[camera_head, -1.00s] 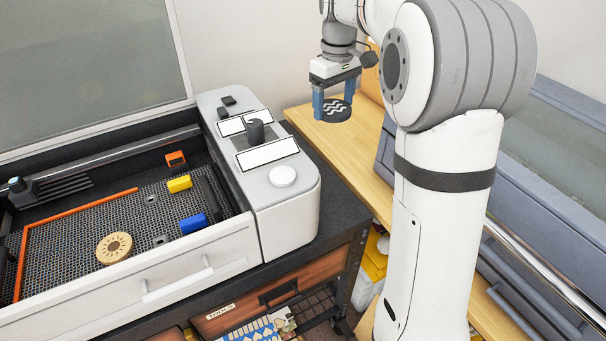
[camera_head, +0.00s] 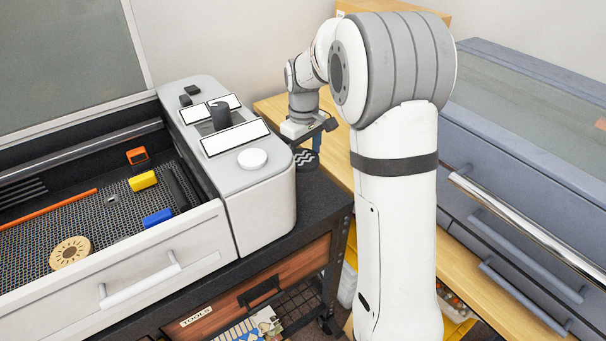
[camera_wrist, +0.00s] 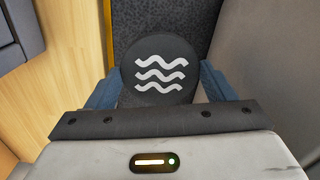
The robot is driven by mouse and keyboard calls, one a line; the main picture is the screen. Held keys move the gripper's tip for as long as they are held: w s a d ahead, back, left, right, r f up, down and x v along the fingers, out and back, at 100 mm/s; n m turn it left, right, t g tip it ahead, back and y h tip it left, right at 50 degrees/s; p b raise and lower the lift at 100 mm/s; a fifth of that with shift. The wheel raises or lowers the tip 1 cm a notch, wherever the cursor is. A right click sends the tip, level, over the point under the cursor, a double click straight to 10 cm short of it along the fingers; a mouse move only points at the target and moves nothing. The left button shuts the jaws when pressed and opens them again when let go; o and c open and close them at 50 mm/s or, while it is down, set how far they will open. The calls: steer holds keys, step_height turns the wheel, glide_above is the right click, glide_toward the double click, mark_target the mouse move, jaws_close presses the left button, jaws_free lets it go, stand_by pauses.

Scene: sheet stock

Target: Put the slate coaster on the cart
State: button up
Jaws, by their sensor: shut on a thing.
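The slate coaster is a dark round disc with white wavy lines (camera_head: 305,159). My gripper (camera_head: 307,152) is shut on it, with a blue finger at either side, as the wrist view shows for the coaster (camera_wrist: 160,72). The coaster is face up and looks about level. It is over the dark speckled top of the cart (camera_head: 322,203), on the strip right of the white machine. The cart top also shows behind the coaster in the wrist view (camera_wrist: 180,18). I cannot tell whether the coaster touches the top. My arm hides part of the gripper.
The white machine (camera_head: 272,205) stands close left of the coaster, its bed holding a wooden disc (camera_head: 70,252) and coloured blocks. A wooden bench (camera_head: 268,108) lies behind and right of the cart. A blue-grey cabinet (camera_head: 490,165) stands at right. The cart's front strip is bare.

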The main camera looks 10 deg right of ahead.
mark_target(303, 185)
step_height(303, 185, down, 8)
steer(key=shift+r, duration=0.1)
stand_by(0.4)
steer(key=o, duration=1.1)
step_height(303, 185, up, 12)
steer(key=shift+r, duration=0.1)
